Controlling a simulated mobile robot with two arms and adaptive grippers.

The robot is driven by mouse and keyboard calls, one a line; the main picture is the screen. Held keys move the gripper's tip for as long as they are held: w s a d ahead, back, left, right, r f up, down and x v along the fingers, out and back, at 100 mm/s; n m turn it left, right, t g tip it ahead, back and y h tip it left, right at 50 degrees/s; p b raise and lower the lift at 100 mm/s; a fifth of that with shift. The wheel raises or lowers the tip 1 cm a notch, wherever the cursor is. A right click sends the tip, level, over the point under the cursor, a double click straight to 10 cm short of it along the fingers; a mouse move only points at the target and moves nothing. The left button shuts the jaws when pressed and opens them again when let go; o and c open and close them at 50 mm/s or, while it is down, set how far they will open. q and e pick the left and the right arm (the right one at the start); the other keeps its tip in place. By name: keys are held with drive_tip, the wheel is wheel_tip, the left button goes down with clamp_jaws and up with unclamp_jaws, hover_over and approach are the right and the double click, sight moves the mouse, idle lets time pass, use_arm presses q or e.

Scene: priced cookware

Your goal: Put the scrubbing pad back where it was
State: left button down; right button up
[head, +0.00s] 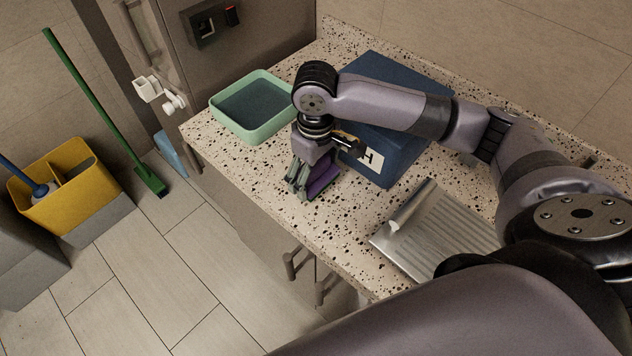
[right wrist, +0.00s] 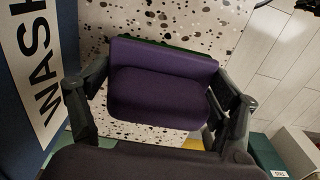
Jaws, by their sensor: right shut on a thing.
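The scrubbing pad (head: 324,179) is purple with a dark green layer along one edge. My right gripper (head: 304,182) is shut on it, with the fingers at its two sides, near the front edge of the speckled counter. In the right wrist view the purple pad (right wrist: 160,92) sits between the two fingers of the right gripper (right wrist: 158,108), its green edge at the top. I cannot tell whether the pad touches the counter. My left gripper is not in view.
A mint-green basin (head: 225,121) stands left of the gripper. A blue box (head: 402,150) with a label, reading WASH in the wrist view, stands behind right. A ridged metal drainboard (head: 450,240) lies to the right. A yellow bucket (head: 45,200) and green broom (head: 100,105) stand on the floor.

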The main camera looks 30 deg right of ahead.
sight(316, 185)
drive_tip(key=shift+f, duration=2.15)
drive_tip(key=o, duration=1)
drive_tip(key=shift+f, duration=0.1)
drive_tip(key=shift+o, duration=0.2)
wheel_tip(316, 185, up, 12)
drive_tip(key=shift+r+b, duration=0.15)
drive_tip(key=shift+b, duration=0.35)
